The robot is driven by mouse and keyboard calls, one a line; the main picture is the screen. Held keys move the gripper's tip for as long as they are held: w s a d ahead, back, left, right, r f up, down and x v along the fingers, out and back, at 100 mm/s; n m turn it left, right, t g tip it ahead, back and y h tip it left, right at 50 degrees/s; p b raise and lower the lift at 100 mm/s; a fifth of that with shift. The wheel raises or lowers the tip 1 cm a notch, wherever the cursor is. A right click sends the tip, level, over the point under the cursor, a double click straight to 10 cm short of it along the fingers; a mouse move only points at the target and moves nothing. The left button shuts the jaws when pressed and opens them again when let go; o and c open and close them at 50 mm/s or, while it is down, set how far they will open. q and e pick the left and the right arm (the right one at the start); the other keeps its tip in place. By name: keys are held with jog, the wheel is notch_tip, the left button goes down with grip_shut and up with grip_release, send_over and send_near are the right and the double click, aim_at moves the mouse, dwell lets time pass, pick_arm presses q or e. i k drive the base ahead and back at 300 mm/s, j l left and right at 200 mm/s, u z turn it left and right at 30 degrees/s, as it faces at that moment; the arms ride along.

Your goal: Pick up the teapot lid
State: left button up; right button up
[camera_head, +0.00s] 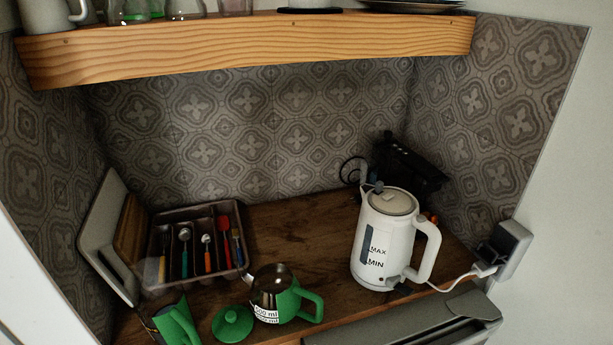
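The green teapot lid (232,323) lies on the wooden counter near its front edge, with its round knob facing up. The teapot (274,292) stands just to the right of the lid. Neither of my grippers shows in the head view.
Another green object (175,323) stands close left of the lid, partly cut off. A cutlery tray (195,279) sits behind, and a white kettle (390,240) with a cord stands right. A wooden shelf (250,46) overhangs the counter. Bare counter (310,228) lies behind the teapot.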

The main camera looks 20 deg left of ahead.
aim_at(232, 323)
jog(key=u, duration=1.05)
jog(key=k+l+u, duration=0.15)
jog(key=l+u, duration=0.25)
jog(key=k+l+u, duration=0.2)
jog(key=u, duration=0.2)
jog(key=k+l+u, duration=0.25)
jog(key=u, duration=0.15)
jog(key=l, duration=0.1)
